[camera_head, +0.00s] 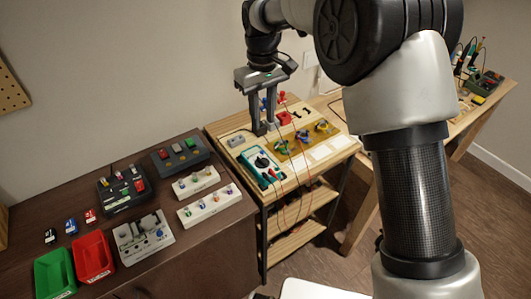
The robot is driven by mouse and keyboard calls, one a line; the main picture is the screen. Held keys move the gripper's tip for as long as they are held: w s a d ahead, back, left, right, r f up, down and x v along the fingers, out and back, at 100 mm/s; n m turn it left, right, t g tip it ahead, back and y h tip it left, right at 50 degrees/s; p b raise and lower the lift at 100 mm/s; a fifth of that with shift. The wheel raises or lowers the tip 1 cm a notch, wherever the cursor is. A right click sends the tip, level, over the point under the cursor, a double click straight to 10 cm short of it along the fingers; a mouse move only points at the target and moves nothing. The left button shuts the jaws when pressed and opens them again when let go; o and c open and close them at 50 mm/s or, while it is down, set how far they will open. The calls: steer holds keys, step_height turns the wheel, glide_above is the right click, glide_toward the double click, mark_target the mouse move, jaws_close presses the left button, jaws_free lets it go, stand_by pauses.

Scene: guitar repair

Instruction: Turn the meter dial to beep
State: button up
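The meter (250,155), a teal handheld multimeter with a light face, lies on the wooden cart's top near its front left corner. Its round black dial (262,161) is in the middle of the face. The dial's marks, including the beep setting, are too small to read. My gripper (264,129) points down above and behind the meter, apart from the dial. A narrow gap shows between its fingers, with nothing visibly held. Red and dark leads run from the meter area over the cart's front edge.
The wooden cart (221,130) also holds a tan board (300,148) with several coloured knobs, a grey box (238,139) and small red parts. A dark cabinet (200,255) at left carries switch boxes, a green bin (54,272) and a red bin (92,257). A workbench stands at right.

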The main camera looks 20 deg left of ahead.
mark_target(264, 161)
step_height(264, 161, down, 16)
steer(key=shift+d+r, duration=0.1)
stand_by(0.4)
jaws_close()
